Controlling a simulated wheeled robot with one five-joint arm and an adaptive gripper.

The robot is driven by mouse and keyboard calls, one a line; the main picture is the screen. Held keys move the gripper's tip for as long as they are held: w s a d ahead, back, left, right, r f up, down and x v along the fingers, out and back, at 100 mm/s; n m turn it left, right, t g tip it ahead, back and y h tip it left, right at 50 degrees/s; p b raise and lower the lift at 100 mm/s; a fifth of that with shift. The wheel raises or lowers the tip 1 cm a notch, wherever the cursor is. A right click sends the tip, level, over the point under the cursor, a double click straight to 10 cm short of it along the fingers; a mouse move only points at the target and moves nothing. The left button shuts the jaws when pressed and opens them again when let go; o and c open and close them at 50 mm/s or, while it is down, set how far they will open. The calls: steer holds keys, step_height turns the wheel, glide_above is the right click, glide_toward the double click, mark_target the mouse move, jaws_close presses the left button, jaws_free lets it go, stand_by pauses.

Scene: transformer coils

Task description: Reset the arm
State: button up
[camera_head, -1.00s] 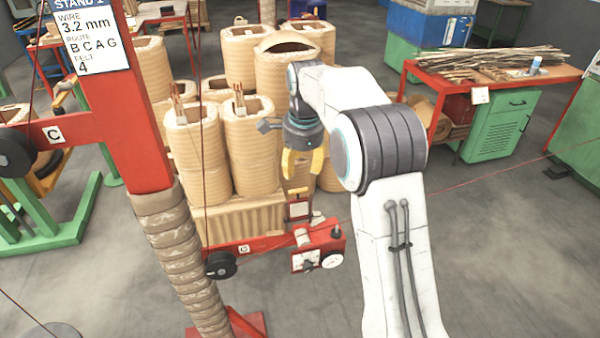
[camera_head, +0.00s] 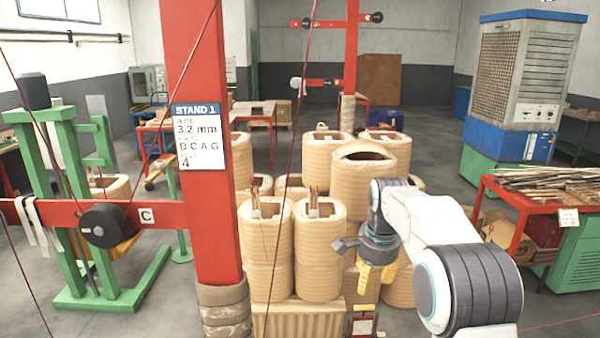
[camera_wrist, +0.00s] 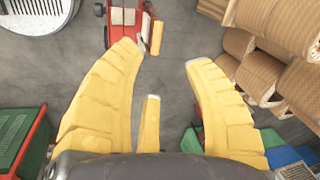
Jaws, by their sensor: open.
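My gripper (camera_head: 376,276) hangs at the end of my white arm, in front of the tan coils, in the head view. Its yellow fingers are spread apart and hold nothing in the wrist view (camera_wrist: 165,55). Beneath them is grey floor, with a red device (camera_wrist: 128,22) beyond the left fingertip. In the head view my arm is bent, with the gripper pointing down, and its lower part is cut off by the frame.
A red post with the Stand 1 sign (camera_head: 200,136) stands left of my arm. Several tan coils (camera_head: 364,182) are stacked behind the gripper. A red table (camera_head: 512,194) bearing thin strips stands at the right. Grey floor (camera_head: 440,160) is open behind the coils.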

steer(key=s+f+n+g, duration=0.2)
steer(key=s+f+n, duration=0.6)
steer(key=s+n, duration=0.15)
steer(key=s+r+n+t, duration=0.2)
steer(key=s+r, duration=0.2)
steer(key=s, duration=0.8)
steer(key=s+r+n+t, duration=0.1)
steer(key=s+r, duration=0.4)
steer(key=s, duration=0.7)
steer(key=shift+s+n+t, duration=0.3)
steer(key=shift+n+t, duration=0.05)
steer(key=shift+t, duration=0.15)
steer(key=shift+d+r, duration=0.1)
